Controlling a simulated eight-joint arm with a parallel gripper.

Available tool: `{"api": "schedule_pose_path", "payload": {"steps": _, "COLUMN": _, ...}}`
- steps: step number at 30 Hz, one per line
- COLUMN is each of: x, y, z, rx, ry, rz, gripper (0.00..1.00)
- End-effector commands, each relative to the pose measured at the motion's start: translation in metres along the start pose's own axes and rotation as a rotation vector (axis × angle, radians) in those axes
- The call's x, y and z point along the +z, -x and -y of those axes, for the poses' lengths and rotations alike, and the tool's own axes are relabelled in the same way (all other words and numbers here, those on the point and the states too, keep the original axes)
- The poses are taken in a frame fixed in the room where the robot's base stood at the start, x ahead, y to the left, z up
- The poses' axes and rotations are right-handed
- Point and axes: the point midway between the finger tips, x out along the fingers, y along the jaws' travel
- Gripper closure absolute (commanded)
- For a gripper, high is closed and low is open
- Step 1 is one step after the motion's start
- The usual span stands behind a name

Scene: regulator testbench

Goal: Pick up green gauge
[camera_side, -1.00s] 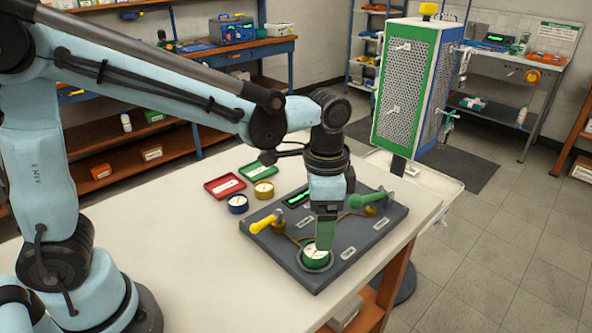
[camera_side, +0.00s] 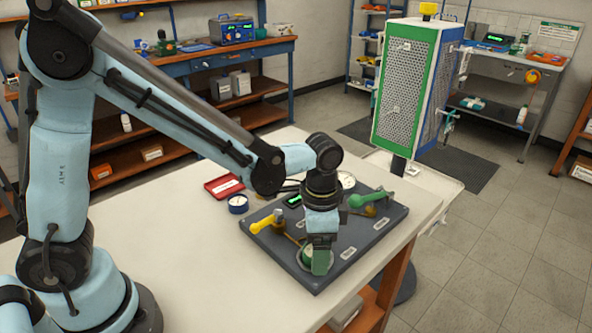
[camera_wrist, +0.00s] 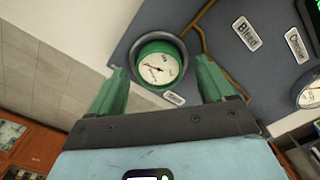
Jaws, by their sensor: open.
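The green gauge (camera_wrist: 158,67), with a white dial and red needle, sits in a round dark socket on the grey panel (camera_wrist: 205,20). In the wrist view it lies between the tips of my gripper's two green fingers, which stand apart on either side of it. No contact with the gauge shows. In the side view my gripper (camera_side: 319,262) is low over the near corner of the panel and hides most of the gauge. My gripper is open and empty.
The panel carries a yellow-handled valve (camera_side: 266,222), a green-handled valve (camera_side: 361,200), a white-dialled gauge (camera_side: 346,180) and copper-coloured pipes. A red tray (camera_side: 223,186) and a blue gauge (camera_side: 238,203) stand left of it. The white bench (camera_side: 170,260) is clear in front.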

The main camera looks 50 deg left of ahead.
Motion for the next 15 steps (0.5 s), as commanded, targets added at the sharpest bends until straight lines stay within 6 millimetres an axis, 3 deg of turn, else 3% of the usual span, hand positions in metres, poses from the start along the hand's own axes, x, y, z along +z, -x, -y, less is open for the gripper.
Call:
{"api": "schedule_pose_path", "payload": {"steps": 1, "x": 0.0000, "y": 0.0001, "z": 0.0000, "rx": 0.000, "ry": 0.000, "rz": 0.000, "gripper": 0.18}}
{"api": "schedule_pose_path", "payload": {"steps": 15, "x": 0.0000, "y": 0.0005, "z": 0.0000, "rx": 0.000, "ry": 0.000, "rz": 0.000, "gripper": 0.86}}
